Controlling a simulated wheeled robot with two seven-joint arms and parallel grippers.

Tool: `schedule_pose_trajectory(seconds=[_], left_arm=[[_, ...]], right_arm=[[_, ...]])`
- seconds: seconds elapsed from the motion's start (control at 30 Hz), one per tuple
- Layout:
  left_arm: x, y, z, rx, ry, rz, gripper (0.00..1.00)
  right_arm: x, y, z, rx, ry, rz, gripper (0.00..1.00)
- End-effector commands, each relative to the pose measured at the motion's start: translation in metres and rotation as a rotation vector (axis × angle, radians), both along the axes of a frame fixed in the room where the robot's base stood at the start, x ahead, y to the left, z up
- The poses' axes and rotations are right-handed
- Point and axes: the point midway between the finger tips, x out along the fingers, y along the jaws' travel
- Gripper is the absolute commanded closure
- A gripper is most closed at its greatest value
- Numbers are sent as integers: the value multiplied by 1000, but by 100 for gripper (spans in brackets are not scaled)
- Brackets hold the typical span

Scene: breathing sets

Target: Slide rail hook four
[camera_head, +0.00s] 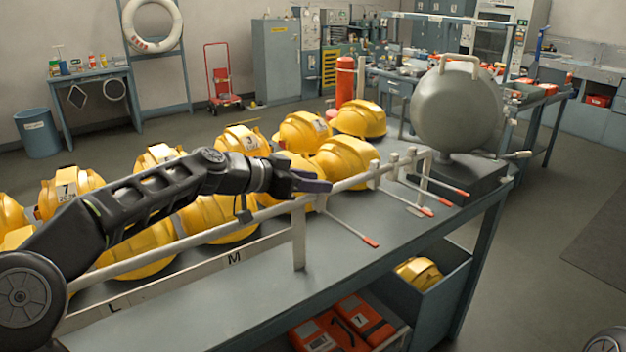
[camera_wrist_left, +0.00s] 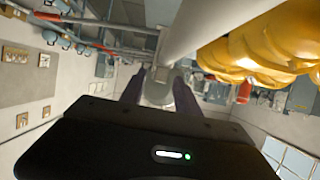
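A pale rail (camera_head: 190,243) runs along the bench from lower left to upper right. Several thin hooks with orange tips hang from it. One hook (camera_head: 350,229) stands apart, near its middle; the others, such as this one (camera_head: 408,200), are bunched towards the right end. Their numbers are not readable. My left gripper (camera_head: 328,187) is at the rail by the lone hook. In the left wrist view its two dark fingers (camera_wrist_left: 160,82) stand apart on either side of a grey piece (camera_wrist_left: 158,94) beside the rail (camera_wrist_left: 200,25). Contact is unclear. My right gripper is out of view.
Yellow helmets (camera_head: 347,160) crowd behind the rail, close to my left arm. A rail post (camera_head: 299,238) stands just left of the lone hook. A grey round device (camera_head: 455,108) stands at the bench's right end. The bench top (camera_head: 335,265) in front is clear.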

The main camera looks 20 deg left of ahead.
Motion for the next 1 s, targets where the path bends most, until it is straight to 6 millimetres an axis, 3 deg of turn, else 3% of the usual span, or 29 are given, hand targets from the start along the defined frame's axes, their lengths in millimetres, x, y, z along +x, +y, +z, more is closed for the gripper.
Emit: schedule_pose_trajectory(seconds=[0.47, 1.0], left_arm=[[0, 0, 0, 0, 0, 0, 100], [0, 0, 0, 0, 0, 0, 100]], right_arm=[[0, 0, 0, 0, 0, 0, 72], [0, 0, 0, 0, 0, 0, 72]])
